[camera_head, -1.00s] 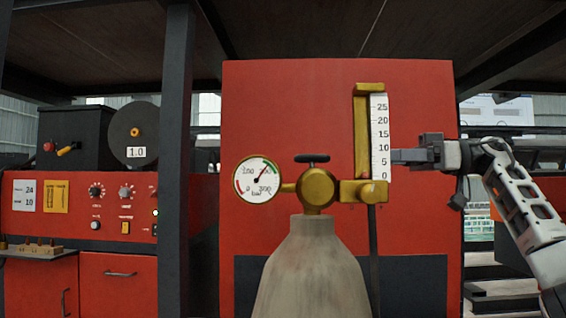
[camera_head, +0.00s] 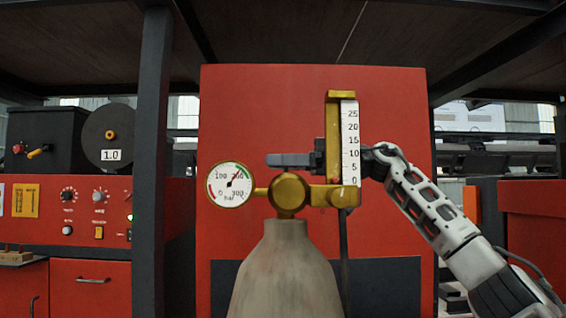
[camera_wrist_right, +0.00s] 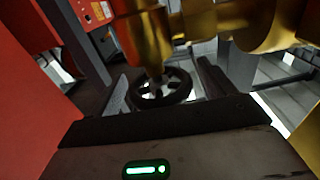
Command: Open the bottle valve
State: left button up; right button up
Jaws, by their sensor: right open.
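The grey gas bottle (camera_head: 284,275) stands upright with a brass valve body (camera_head: 290,193) on its neck. The valve's black handwheel (camera_wrist_right: 160,88) shows in the right wrist view below the brass stem. In the head view it is hidden behind my right gripper (camera_head: 272,160). That gripper is open, reaching in from the right at the height of the wheel, just above the brass body. In the right wrist view its two fingers flank the wheel, one on each side; whether they touch it I cannot tell. My left gripper is out of view.
A round pressure gauge (camera_head: 231,185) sits left of the valve. A brass flow meter with a white scale (camera_head: 350,140) rises at the right, close to my right arm. A red panel (camera_head: 265,100) stands behind. A dark post (camera_head: 152,160) and a red control cabinet (camera_head: 85,215) are at left.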

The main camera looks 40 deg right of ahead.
jog(key=c, duration=1)
jog(key=shift+o, duration=0.2)
jog(key=shift+r+n+g+y, duration=0.1)
jog(key=shift+n+g+y, duration=1.2)
jog(key=shift+g, duration=0.5)
jog(key=shift+s+n+g+y, duration=0.1)
jog(key=shift+n+g+y, duration=0.4)
jog(key=shift+n+g, duration=0.55)
jog(key=shift+g, duration=0.25)
jog(key=o, duration=1)
jog(key=shift+c, duration=0.2)
jog(key=shift+m+t, duration=0.35)
jog(key=shift+t, duration=0.15)
